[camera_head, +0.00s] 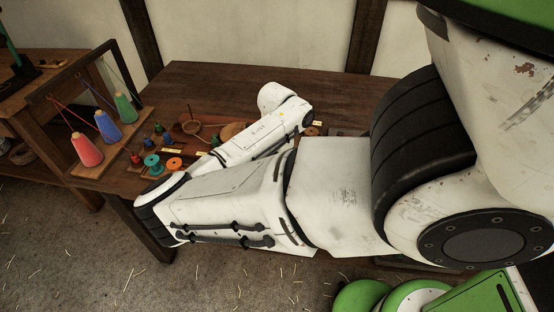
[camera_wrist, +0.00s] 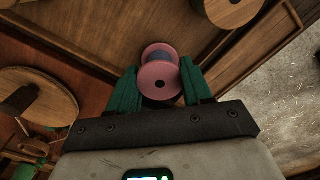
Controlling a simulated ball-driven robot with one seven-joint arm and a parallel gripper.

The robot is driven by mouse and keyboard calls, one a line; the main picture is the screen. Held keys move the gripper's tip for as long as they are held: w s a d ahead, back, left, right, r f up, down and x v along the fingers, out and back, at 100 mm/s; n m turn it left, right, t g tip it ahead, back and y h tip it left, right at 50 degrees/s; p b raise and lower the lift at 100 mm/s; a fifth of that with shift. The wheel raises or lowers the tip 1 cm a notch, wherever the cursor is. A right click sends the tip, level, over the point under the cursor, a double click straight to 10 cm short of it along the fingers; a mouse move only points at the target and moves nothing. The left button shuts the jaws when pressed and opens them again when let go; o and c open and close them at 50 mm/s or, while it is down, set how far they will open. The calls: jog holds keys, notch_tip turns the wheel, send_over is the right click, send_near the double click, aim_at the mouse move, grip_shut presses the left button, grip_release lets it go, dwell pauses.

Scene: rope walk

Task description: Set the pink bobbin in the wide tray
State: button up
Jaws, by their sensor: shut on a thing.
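The pink bobbin (camera_wrist: 161,77), with a dark winding at its middle, sits between the green fingers of my gripper (camera_wrist: 160,88) in the wrist view. The gripper is shut on it. A brown wooden surface with raised strips (camera_wrist: 105,28) lies behind the bobbin; it looks like a tray with dividers, but I cannot tell whether it is the wide tray. I cannot tell how far the bobbin is above it. In the head view my arm hides the gripper, the bobbin and part of the table.
A round wooden disc with a peg (camera_wrist: 42,98) is at the left of the wrist view. In the head view, red (camera_head: 86,150), blue (camera_head: 107,126) and green (camera_head: 125,107) cones stand left on the table (camera_head: 215,82). Teal (camera_head: 152,161) and orange (camera_head: 174,163) bobbins are near them. The back middle is clear.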

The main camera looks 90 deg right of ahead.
jog(key=shift+f+b, duration=0.35)
dwell(0.4)
jog(key=o, duration=0.9)
jog(key=shift+o, duration=0.4)
jog(key=o, duration=0.3)
jog(key=shift+r, duration=0.1)
jog(key=shift+r+p, duration=2.45)
jog(key=shift+r, duration=1.55)
